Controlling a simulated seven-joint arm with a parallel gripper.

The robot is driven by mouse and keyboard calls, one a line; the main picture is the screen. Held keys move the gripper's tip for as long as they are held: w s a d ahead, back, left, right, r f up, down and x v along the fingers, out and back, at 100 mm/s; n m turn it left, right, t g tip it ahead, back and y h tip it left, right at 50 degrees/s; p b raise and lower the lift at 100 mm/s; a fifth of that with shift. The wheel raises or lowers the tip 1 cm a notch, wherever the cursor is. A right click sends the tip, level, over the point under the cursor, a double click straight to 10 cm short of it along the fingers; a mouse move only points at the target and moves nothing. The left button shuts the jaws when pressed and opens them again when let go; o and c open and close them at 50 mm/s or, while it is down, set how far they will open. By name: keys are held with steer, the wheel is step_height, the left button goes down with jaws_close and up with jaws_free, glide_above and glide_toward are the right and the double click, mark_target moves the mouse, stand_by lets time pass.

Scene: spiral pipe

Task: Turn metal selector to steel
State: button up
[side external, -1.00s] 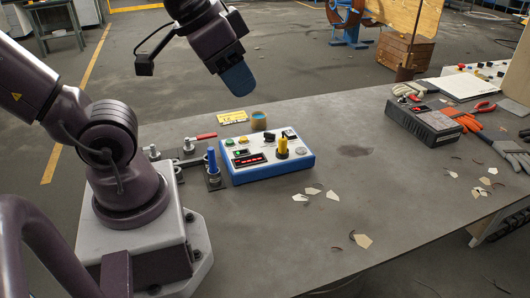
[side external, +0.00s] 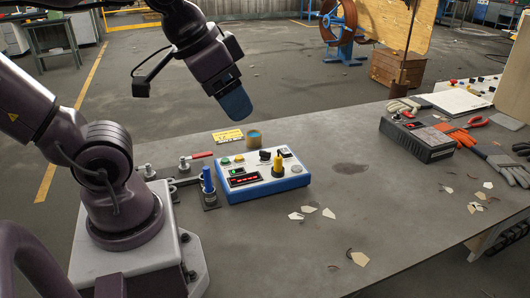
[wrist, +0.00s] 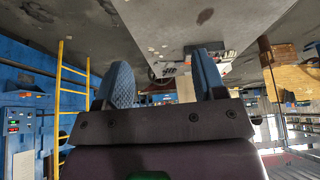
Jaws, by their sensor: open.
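The control box (side external: 251,192), with a blue base and pale top, sits on the grey table. Its top carries a black knob (side external: 265,156), a yellow upright handle (side external: 278,162), coloured buttons and red displays. The labels are too small to read, so I cannot tell which control is the metal selector or where it points. My gripper (side external: 236,104) hangs in the air above and behind the box, tilted, clear of it. In the wrist view its two blue fingers (wrist: 164,72) stand apart with nothing between them.
A blue cylinder (side external: 208,181) and a red-handled valve (side external: 198,156) stand left of the box. A tin (side external: 254,138) and yellow card (side external: 227,136) lie behind it. A dark device (side external: 416,139) and gloves lie right. The table front has scattered chips; the middle is mostly clear.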

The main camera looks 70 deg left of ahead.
steer(key=w+a+f+n+g, duration=0.4)
steer(key=w+a+f, duration=0.25)
steer(key=a, duration=0.35)
steer(key=n+g, duration=0.1)
steer(key=n, duration=0.5)
glide_above(265, 155)
step_height(265, 155, down, 10)
steer(key=f, duration=1.2)
steer(key=shift+w+a+f, duration=0.1)
steer(key=shift+a+f, duration=0.15)
steer(key=shift+c, duration=0.2)
steer(key=c, duration=0.9)
